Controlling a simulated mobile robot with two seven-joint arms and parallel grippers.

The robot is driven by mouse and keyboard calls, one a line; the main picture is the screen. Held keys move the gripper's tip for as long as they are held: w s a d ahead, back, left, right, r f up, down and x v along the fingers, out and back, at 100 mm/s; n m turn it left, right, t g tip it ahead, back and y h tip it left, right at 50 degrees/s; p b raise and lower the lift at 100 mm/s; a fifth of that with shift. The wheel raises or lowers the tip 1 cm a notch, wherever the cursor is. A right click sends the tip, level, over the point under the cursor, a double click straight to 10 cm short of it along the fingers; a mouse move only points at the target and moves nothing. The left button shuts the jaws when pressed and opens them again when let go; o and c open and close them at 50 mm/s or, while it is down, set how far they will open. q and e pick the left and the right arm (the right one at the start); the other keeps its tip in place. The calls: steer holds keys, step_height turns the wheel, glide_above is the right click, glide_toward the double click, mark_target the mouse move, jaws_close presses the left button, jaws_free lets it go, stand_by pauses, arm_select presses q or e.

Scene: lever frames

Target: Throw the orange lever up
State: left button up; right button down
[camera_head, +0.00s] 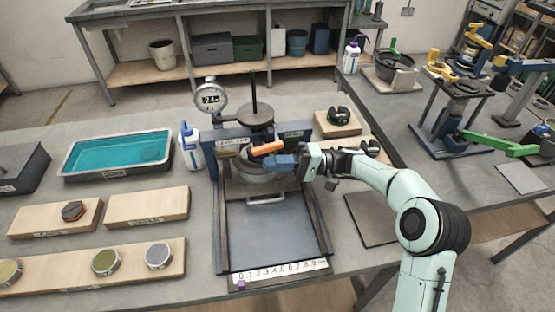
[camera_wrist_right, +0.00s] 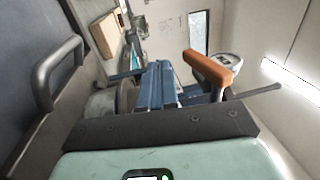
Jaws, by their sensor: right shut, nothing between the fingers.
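The orange lever (camera_head: 267,148) is a short bar on the front of the press-like device with the dial, in the middle of the bench. It lies nearly level in the head view. It also shows in the right wrist view (camera_wrist_right: 208,69), just right of my fingers. My right gripper (camera_head: 284,162) has blue fingers, shut and empty, just below and right of the lever in the head view. The fingers (camera_wrist_right: 155,86) also show in the wrist view. I cannot tell whether they touch the lever. My left gripper is not in view.
A round dial gauge (camera_head: 211,97) and a vertical rod (camera_head: 253,88) stand behind the lever. A grey pot (camera_head: 259,178) and a metal handle (camera_head: 265,199) are below it. A white bottle (camera_head: 190,147) and teal tray (camera_head: 118,153) stand left. The plate in front (camera_head: 270,236) is clear.

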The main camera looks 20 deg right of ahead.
steer(key=v, duration=0.3)
steer(key=f+v, duration=0.1)
steer(key=v, duration=0.6)
steer(key=shift+s+d+f, duration=0.1)
steer(key=shift+d+f, duration=0.15)
steer(key=shift+f, duration=0.05)
